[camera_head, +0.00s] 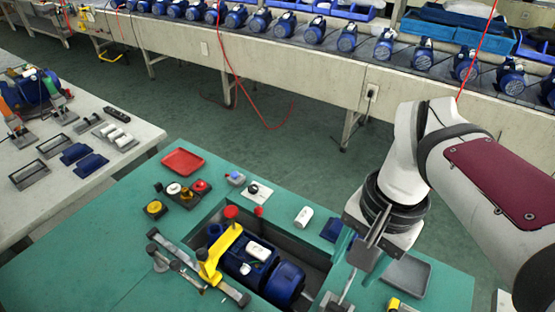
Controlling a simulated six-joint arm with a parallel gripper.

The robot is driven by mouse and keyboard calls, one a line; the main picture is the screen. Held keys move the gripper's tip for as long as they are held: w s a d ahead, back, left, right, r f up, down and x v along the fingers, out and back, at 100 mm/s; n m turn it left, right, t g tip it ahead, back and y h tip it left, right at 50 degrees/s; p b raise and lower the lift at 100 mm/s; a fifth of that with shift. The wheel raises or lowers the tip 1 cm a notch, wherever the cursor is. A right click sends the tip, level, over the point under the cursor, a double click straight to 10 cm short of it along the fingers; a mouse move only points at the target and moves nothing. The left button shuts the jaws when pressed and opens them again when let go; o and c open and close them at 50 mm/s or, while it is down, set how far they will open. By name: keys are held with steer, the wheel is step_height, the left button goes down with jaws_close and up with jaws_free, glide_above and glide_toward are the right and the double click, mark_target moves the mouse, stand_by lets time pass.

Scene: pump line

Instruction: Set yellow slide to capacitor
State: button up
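The yellow slide (212,256) is an angled yellow piece straddling dark rails (185,272) at the left side of a recess in the green table. It reaches over the left end of a blue motor (262,270) lying in the recess. A white part, possibly the capacitor, sits on top of the motor (258,251). A similar loose white cylinder (303,217) lies on the table behind the recess. My gripper (352,268) points down at the recess's right side, apart from the yellow slide. Its fingers are partly hidden by grey parts, so its opening is unclear.
A red tray (182,162), coloured knobs (182,193) and a white plate with a black knob (257,192) stand behind the recess. A grey tray (408,275) is at right. The green table's (95,262) left front is clear.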

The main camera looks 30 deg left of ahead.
steer(key=shift+o, duration=0.7)
steer(key=w+a+n, duration=0.1)
steer(key=a+n, duration=0.1)
steer(key=a, duration=0.9)
steer(key=shift+w+r+h, duration=0.2)
steer(key=shift+w+h, duration=0.1)
steer(key=n, duration=0.3)
glide_toward(201, 251)
steer(key=shift+t, duration=0.3)
steer(key=f, duration=1)
steer(key=shift+s+f, duration=0.2)
steer(key=shift+s, duration=0.05)
jaws_close()
steer(key=shift+a, duration=0.1)
